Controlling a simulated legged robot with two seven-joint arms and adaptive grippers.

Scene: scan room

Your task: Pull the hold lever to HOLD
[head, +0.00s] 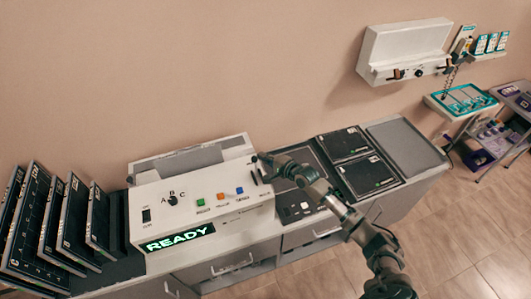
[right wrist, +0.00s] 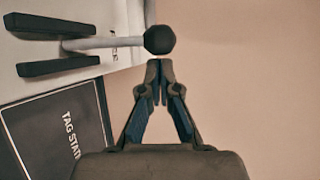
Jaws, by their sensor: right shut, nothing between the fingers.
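The hold lever (right wrist: 92,43) shows in the right wrist view as a grey rod ending in a black ball knob (right wrist: 160,40). The rod stands out between two black bars on the white console (head: 155,205). My right gripper (right wrist: 159,68) is shut and empty, with its fingertips just beside the knob; I cannot tell whether they touch it. In the head view my right gripper (head: 263,160) is at the console's right end, where the lever is small and partly hidden. The console's display (head: 180,237) reads READY in green. My left gripper is out of view.
The console carries a selector knob (head: 172,201) marked A, B, C and green, orange and blue buttons. Dark panels (head: 45,215) stand in a rack at left. Flat dark plates (head: 367,174) lie on the counter at right. A white unit (head: 405,50) hangs on the wall.

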